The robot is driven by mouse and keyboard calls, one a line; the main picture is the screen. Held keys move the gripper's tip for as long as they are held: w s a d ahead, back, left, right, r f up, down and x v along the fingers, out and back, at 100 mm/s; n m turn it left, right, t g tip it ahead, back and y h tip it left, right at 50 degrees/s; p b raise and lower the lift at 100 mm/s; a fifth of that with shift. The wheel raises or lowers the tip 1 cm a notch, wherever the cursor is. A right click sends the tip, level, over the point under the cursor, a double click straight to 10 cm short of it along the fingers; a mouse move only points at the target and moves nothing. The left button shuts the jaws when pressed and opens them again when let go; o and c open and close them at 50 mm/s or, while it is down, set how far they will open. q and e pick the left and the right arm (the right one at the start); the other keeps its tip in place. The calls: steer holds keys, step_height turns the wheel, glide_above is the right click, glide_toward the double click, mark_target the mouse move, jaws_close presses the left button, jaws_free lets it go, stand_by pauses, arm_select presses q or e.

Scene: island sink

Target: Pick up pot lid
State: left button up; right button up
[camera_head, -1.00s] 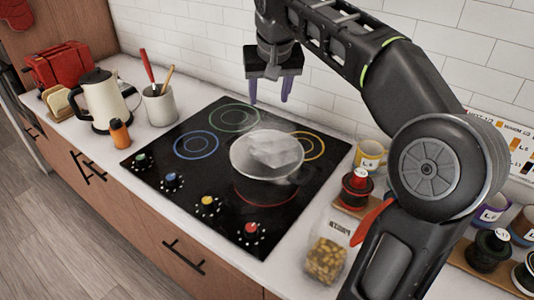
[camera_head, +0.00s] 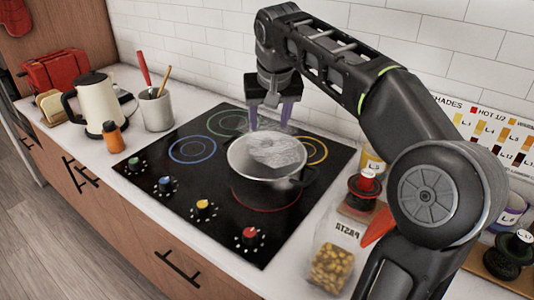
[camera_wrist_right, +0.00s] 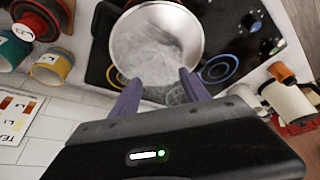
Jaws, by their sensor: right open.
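A dark pot (camera_head: 262,190) with a pale metal rim stands on the black cooktop, over the front ring. It also shows in the right wrist view (camera_wrist_right: 197,38), just beyond the fingertips. Inside its rim is a whitish, cloudy, steam-like surface (camera_head: 278,152). I cannot tell whether this is a clear lid or the contents, and no separate lid shows. My right gripper (camera_head: 269,120) is open and empty, with its purple fingers pointing down just behind the pot. Its two fingers also show in the right wrist view (camera_wrist_right: 160,82), apart, near the pot's rim. My left gripper is not in view.
The cooktop (camera_head: 160,155) has coloured rings and front knobs. Left of it stand a utensil crock (camera_head: 156,112), an orange bottle (camera_head: 113,137), a cream kettle (camera_head: 98,103) and a red toaster (camera_head: 62,70). A pasta bag (camera_head: 333,262) and a red-topped jar (camera_head: 362,190) stand right. A tiled wall is behind.

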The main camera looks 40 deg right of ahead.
mark_target(267, 140)
steer(key=shift+x, duration=1)
steer(key=shift+f, duration=0.1)
steer(key=x, duration=0.5)
steer(key=shift+p, duration=0.3)
steer(key=shift+c, duration=0.2)
jaws_close()
stand_by(0.8)
